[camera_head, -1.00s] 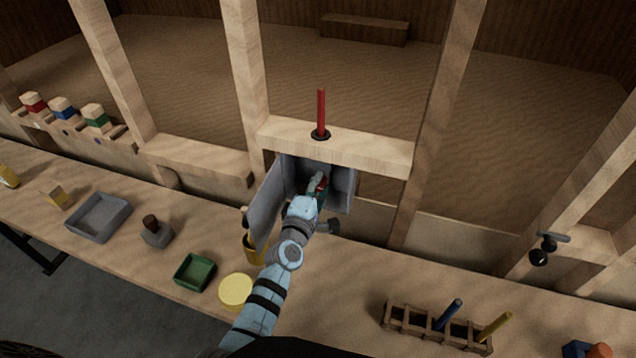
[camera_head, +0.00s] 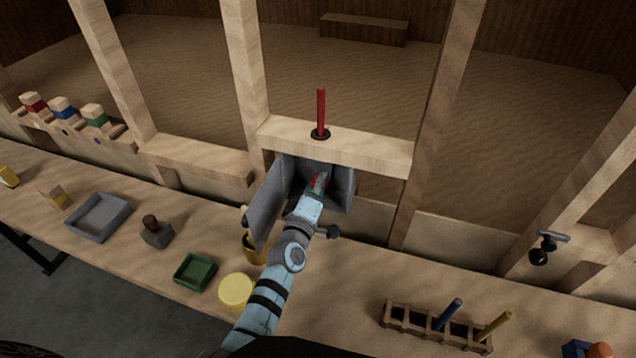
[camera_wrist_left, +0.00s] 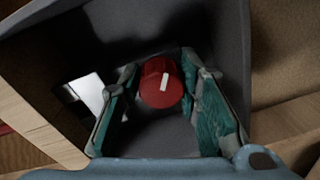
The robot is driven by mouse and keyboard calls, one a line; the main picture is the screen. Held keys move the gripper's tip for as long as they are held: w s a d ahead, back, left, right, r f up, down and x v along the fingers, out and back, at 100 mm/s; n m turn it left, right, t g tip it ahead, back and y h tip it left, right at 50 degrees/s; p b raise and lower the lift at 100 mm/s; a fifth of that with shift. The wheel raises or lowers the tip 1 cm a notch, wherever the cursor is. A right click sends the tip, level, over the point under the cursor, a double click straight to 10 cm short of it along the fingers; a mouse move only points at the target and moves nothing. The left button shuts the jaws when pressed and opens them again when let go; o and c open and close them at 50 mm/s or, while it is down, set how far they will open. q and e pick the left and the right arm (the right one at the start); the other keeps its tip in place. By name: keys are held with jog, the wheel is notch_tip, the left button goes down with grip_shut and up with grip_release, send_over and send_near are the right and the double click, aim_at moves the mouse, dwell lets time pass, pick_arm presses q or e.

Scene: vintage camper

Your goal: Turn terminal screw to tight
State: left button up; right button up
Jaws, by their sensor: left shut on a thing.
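The terminal screw shows as a round red knob (camera_wrist_left: 158,84) with a white mark on its face, inside an open grey box (camera_head: 343,188). The mark stands close to upright in the left wrist view, tilted slightly right at its top. My left gripper (camera_wrist_left: 160,72) reaches into the box and is shut on the knob, with a green-padded finger on each side. In the head view the gripper (camera_head: 318,184) partly hides the knob. My right gripper is not in view.
The box's grey door (camera_head: 265,207) stands open on the left, close to my arm. A red rod (camera_head: 321,112) stands on the ledge above. The bench holds a green tray (camera_head: 194,271), a yellow disc (camera_head: 236,290) and a wooden rack (camera_head: 406,322).

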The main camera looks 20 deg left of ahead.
pick_arm(q)
jog(key=o, duration=1.1)
jog(key=shift+o, duration=0.2)
